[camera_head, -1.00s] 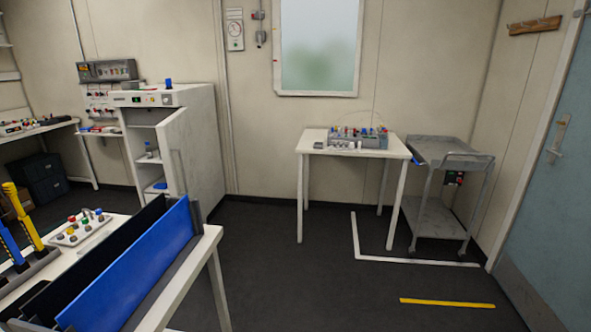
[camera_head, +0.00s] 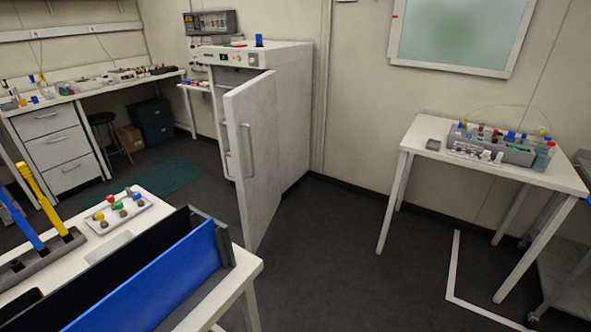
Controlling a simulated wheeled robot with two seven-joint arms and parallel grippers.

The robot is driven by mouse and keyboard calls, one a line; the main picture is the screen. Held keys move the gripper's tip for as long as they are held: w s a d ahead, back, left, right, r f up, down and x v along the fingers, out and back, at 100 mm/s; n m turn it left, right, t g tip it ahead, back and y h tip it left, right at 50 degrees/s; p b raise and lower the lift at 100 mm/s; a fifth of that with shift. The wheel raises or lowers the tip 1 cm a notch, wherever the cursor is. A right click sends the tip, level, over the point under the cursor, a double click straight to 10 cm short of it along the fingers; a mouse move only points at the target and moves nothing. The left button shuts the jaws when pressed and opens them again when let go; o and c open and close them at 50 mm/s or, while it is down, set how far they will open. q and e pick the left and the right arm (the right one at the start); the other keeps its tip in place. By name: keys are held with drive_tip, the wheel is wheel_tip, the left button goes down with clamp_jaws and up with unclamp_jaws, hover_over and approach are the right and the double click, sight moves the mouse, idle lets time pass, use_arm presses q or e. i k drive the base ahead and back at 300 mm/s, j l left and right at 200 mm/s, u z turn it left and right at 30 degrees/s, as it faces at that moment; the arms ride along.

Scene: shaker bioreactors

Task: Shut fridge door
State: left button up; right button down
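The fridge (camera_head: 295,120) is a white upright cabinet against the back wall, with a control panel along its top front edge. Its door (camera_head: 262,150) stands open, swung out toward me, with a vertical handle (camera_head: 247,150) on the face I see. A narrow strip of the fridge's inside shows to the left of the door; the rest is hidden behind it. Neither of my grippers shows in this view.
A white table (camera_head: 250,272) with a blue panel (camera_head: 165,278) and tools stands at the near left. Another white table (camera_head: 408,146) with a rack of bottles stands at the right. The dark floor (camera_head: 325,255) between the door and that table is clear.

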sight(250, 108)
drive_tip(key=i+l+u, duration=0.25)
drive_tip(key=i+l, duration=0.15)
drive_tip(key=i+l+u, duration=0.25)
drive_tip(key=l, duration=0.3)
drive_tip(key=i+l+u, duration=0.1)
drive_tip(key=i+l, duration=0.35)
drive_tip(key=i, duration=0.15)
drive_tip(key=i+l+u, duration=0.1)
drive_tip(key=i+l, duration=0.35)
drive_tip(key=i+u, duration=0.1)
drive_tip(key=i, duration=0.6)
